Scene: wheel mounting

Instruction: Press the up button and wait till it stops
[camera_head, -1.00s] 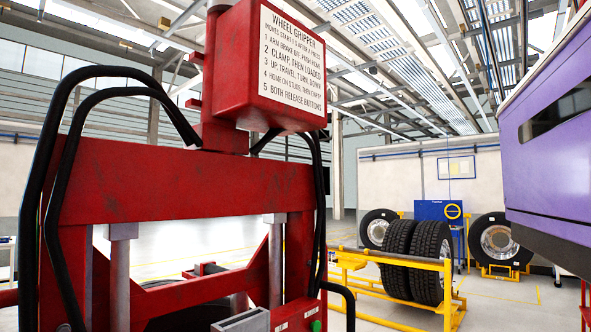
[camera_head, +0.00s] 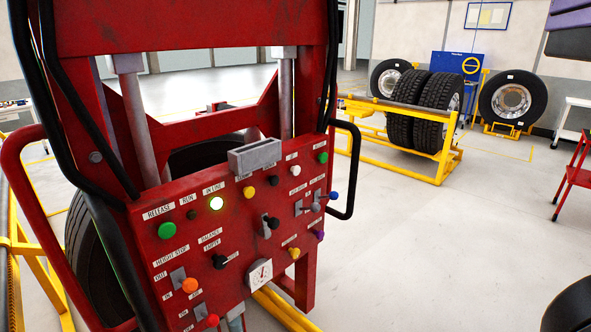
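The red wheel gripper machine's control panel (camera_head: 235,240) faces me with several buttons, levers and small labels. A green button (camera_head: 167,230) sits at the left near a RELEASE label, and another green button (camera_head: 322,157) at the upper right. Also on the panel are a white button (camera_head: 293,170), a yellow button (camera_head: 248,191), an orange button (camera_head: 189,284) and a blue knob (camera_head: 333,195). I cannot read which one is marked up. The IN LINE lamp (camera_head: 216,203) is lit. A tyre (camera_head: 88,255) shows behind the panel's left side. My gripper is not in view.
A yellow rack (camera_head: 400,150) with two tyres stands behind to the right. Another wheel (camera_head: 512,98) stands against the wall. A red stand (camera_head: 577,175) is at the right edge. Black hoses (camera_head: 45,80) and a black handle (camera_head: 352,170) flank the panel.

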